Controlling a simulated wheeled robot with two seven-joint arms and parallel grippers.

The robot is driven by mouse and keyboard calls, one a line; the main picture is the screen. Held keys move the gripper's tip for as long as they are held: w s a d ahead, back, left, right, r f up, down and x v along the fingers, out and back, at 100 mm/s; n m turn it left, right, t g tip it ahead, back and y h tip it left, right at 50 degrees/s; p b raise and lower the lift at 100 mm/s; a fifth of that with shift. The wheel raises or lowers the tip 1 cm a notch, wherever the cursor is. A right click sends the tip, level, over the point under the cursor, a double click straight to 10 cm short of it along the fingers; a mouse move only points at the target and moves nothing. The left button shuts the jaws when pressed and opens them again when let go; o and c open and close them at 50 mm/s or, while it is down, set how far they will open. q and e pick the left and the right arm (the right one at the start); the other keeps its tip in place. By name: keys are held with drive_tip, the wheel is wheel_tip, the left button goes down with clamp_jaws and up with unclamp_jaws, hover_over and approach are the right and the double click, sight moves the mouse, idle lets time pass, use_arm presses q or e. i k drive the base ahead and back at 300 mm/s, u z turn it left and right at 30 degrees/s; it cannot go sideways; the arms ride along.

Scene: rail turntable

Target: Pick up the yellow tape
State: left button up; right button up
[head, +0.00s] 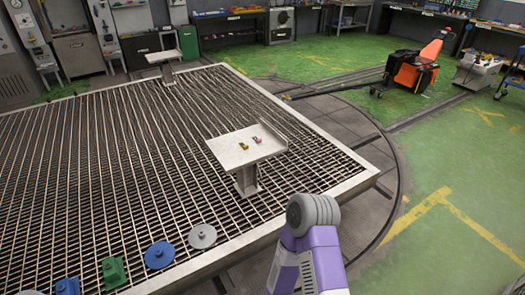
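Neither of my grippers shows.
The stand rises from a large metal grating (110,165) with a raised pale rim. Blue, green and grey parts (160,255) sit along its near edge. A second stand (164,56) is farther back. An orange machine (414,72) stands on the green floor at right, with open floor around it.

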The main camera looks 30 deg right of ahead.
sight(244, 147)
drive_tip(key=z, duration=0.3)
drive_tip(key=k, duration=0.4)
drive_tip(key=z, duration=1.55)
drive_tip(key=i, duration=1.5)
drive_tip(key=u, duration=0.8)
drive_tip(key=i, duration=0.9)
drive_tip(key=u, duration=1)
